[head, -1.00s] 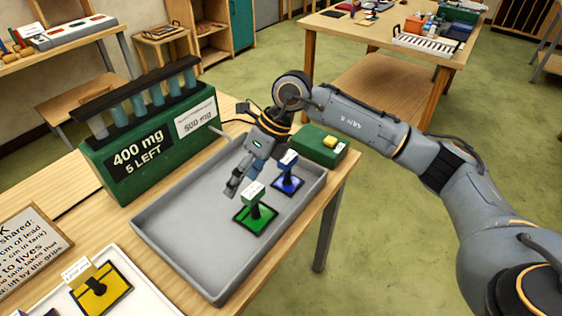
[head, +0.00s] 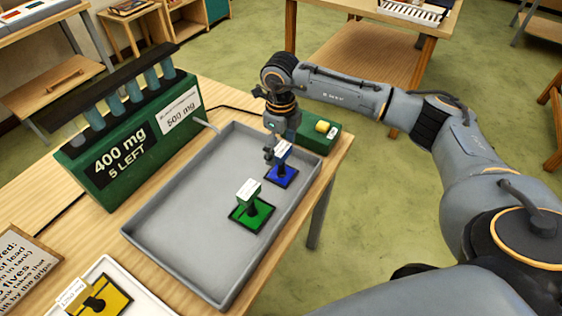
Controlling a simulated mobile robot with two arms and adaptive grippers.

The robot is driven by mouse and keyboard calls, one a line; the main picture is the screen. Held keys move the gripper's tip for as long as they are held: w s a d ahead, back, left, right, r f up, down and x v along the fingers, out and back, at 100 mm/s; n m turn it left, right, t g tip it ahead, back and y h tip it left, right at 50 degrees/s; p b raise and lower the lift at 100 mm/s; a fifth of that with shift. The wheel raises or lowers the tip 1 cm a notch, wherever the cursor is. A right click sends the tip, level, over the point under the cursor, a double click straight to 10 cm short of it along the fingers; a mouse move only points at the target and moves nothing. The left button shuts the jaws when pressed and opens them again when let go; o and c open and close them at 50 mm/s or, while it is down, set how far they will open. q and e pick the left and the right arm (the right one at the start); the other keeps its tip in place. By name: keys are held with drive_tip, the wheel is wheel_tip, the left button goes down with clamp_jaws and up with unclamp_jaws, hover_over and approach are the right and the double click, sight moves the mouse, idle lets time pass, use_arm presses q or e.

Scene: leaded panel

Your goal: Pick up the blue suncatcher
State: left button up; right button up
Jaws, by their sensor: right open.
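The blue suncatcher (head: 287,178) stands in the grey tray (head: 175,223) near its right wall, with a dark stem and a white-labelled top. My right gripper (head: 271,156) is open, pointing down, directly at the upper left of the suncatcher's labelled top. It partly overlaps the suncatcher in the view, and I cannot tell whether a finger touches it. The green suncatcher (head: 262,217) stands in the same tray, nearer and to the left. My left gripper does not show.
A green box with a yellow button (head: 321,127) sits just behind the tray. A green rack of tubes (head: 185,95) with signs stands to the left. A yellow suncatcher (head: 115,294) lies on a white tray at the lower left. The grey tray's left half is empty.

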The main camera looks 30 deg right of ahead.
wheel_tip(320, 180, down, 2)
drive_tip(key=shift+s+p, duration=0.15)
drive_tip(key=shift+p, duration=0.8)
wheel_tip(320, 180, down, 2)
drive_tip(key=shift+d+f, duration=0.1)
drive_tip(key=shift+f, duration=0.3)
drive_tip(key=shift+c, duration=1.1)
drive_tip(key=c, duration=1.1)
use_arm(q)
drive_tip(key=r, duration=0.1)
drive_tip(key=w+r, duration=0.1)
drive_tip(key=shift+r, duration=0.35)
use_arm(e)
drive_tip(key=shift+c, duration=0.9)
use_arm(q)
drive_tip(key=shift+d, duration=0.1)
use_arm(e)
drive_tip(key=shift+c, duration=0.4)
